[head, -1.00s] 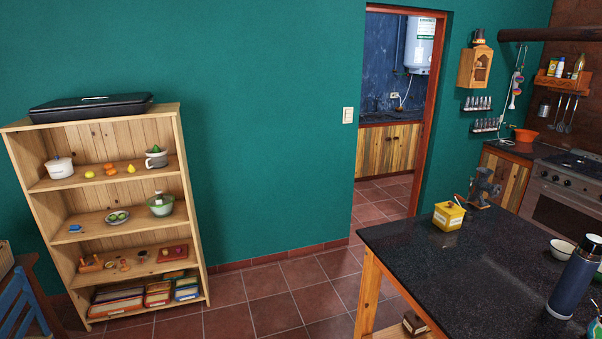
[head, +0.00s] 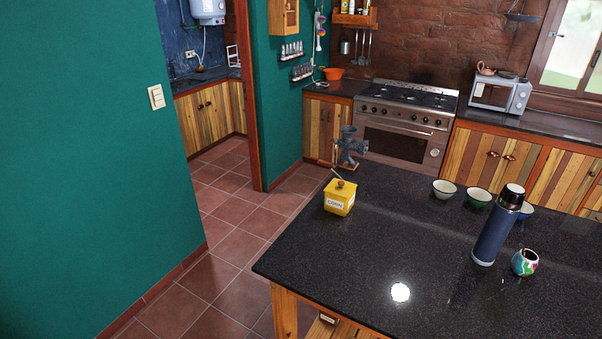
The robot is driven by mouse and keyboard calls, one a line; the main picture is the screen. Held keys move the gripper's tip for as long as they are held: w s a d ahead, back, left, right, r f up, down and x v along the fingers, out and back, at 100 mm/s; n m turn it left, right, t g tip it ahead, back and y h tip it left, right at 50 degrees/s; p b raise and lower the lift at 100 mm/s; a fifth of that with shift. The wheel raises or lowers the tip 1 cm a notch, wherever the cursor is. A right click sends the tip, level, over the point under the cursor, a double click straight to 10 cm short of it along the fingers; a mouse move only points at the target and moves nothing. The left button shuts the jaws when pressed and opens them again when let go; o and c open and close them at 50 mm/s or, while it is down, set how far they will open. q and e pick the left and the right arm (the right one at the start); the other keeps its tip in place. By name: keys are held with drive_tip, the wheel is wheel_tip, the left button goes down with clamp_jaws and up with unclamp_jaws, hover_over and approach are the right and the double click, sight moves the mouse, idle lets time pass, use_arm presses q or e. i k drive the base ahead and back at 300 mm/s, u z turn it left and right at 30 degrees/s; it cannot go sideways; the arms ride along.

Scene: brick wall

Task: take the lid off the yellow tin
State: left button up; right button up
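The yellow tin (head: 339,200) stands upright on the dark stone table (head: 330,262), near its far left edge. It is box-shaped, with a pale label on its front and a small brown knob on top. The lid (head: 341,186) appears to be in place on the tin. A thin pale piece shows just above the knob. Neither of my grippers is in view.
A grey metal grinder (head: 350,148) stands behind the tin. A blue flask (head: 496,228), a painted cup (head: 524,262) and several bowls, including a white bowl (head: 444,189), stand to the right. The table's front middle is clear. Tiled floor (head: 215,285) lies open to the left.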

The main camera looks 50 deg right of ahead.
sight(344, 189)
drive_tip(key=i, duration=2.6)
drive_tip(key=z, duration=4.3)
